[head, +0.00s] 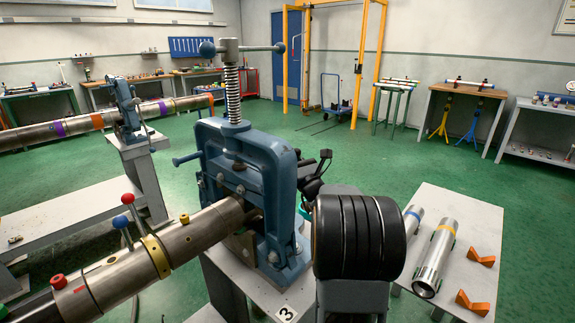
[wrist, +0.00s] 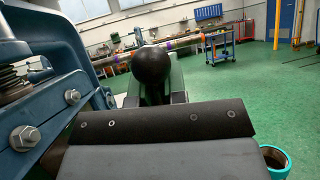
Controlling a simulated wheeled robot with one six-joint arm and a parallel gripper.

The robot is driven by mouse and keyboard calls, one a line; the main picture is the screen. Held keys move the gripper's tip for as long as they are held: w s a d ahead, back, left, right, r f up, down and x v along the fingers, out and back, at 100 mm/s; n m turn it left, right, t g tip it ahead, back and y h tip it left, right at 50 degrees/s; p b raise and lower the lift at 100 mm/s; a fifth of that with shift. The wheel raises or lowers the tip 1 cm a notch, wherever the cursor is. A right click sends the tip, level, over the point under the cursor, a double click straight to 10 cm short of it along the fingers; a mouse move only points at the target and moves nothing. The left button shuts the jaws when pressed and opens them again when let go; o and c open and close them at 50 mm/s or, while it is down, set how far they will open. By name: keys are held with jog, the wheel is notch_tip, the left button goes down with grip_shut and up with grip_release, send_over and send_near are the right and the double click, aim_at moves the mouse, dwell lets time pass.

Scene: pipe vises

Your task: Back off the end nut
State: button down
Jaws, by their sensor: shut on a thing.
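The blue vise (head: 240,165) stands on a grey stand, with a vertical screw (head: 232,95) and a ball-ended crossbar on top. A steel pipe (head: 200,230) runs into it from the left. My gripper (head: 312,178) is behind the vise's right side, largely hidden by my own wrist. In the wrist view a black ball knob (wrist: 152,65) on a dark stem rises just beyond the black jaw pad (wrist: 165,122). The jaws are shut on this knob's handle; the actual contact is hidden. Hex bolt heads (wrist: 25,137) show on the blue vise body. I cannot single out the end nut.
A grey table (head: 455,215) at right holds two steel tubes (head: 436,258) and orange V-blocks (head: 478,300). A teal-rimmed round container (wrist: 275,160) is at the wrist view's lower right. A second vise (head: 128,105) holds pipe at left. Green floor behind is open.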

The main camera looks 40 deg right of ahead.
dwell(0.3)
jog(key=c, duration=1.2)
grip_release()
jog(key=shift+s, duration=0.1)
jog(key=shift+o, duration=0.2)
jog(key=shift+s+f, duration=0.1)
jog(key=v, duration=1.3)
jog(key=shift+s+b, duration=0.2)
jog(key=shift+b, duration=0.2)
jog(key=shift+f, duration=0.2)
